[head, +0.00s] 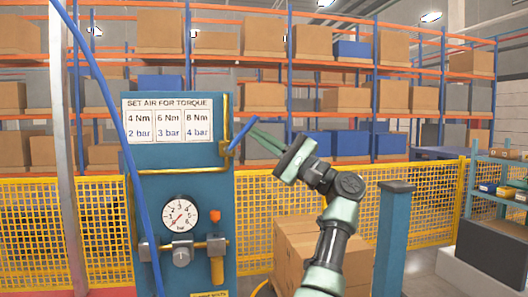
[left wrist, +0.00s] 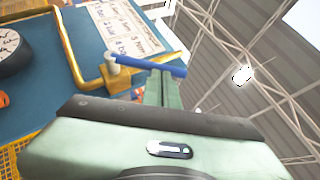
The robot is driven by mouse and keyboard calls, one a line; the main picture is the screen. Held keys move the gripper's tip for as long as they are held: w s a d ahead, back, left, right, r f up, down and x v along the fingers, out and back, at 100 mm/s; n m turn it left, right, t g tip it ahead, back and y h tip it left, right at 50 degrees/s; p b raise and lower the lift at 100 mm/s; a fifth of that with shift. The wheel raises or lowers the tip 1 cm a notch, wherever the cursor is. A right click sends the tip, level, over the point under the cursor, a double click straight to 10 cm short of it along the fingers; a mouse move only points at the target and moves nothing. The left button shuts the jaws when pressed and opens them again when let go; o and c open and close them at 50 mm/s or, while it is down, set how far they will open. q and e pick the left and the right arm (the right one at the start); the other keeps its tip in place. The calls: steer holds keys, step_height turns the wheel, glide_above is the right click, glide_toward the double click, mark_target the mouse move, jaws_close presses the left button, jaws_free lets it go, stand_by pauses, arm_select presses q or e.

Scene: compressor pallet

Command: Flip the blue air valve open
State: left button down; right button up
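The blue air valve lever (head: 241,136) sits on the yellow pipe at the right edge of the blue panel (head: 150,185), slanting up to the right. In the left wrist view the lever (left wrist: 150,66) sticks out from a brass fitting (left wrist: 118,80) past the panel's edge. My left gripper (head: 254,131) is at the lever's right side. Its green fingers (left wrist: 162,76) lie close together, tips at the lever's outer half; I cannot tell whether they touch it. No lever shows between the fingers. My right gripper is out of view.
A pressure gauge (head: 180,213) is on the panel below a torque sign (head: 168,118). A blue hose (head: 112,110) hangs in front of the panel's left side. A blue post (head: 393,235) and cardboard boxes (head: 300,250) stand at right, before a yellow mesh fence (head: 430,205).

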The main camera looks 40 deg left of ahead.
mark_target(249, 123)
arm_select(q)
steer(key=n+p, duration=0.1)
steer(key=r+n+h+p, duration=0.1)
steer(key=s+a+r+g+h, duration=0.1)
steer(key=shift+r+n+p, duration=0.25)
steer(key=shift+n+p, duration=0.15)
steer(key=shift+s+a+r+n+h+p, duration=0.25)
steer(key=shift+n+h+p, duration=0.3)
steer(key=shift+h, duration=0.35)
steer(key=shift+s+a+r, duration=0.1)
steer(key=shift+s+a, duration=0.1)
steer(key=shift+s, duration=0.1)
steer(key=shift+s+a+r, duration=0.25)
steer(key=shift+a, duration=0.05)
steer(key=shift+r, duration=0.1)
steer(key=shift+s, duration=0.1)
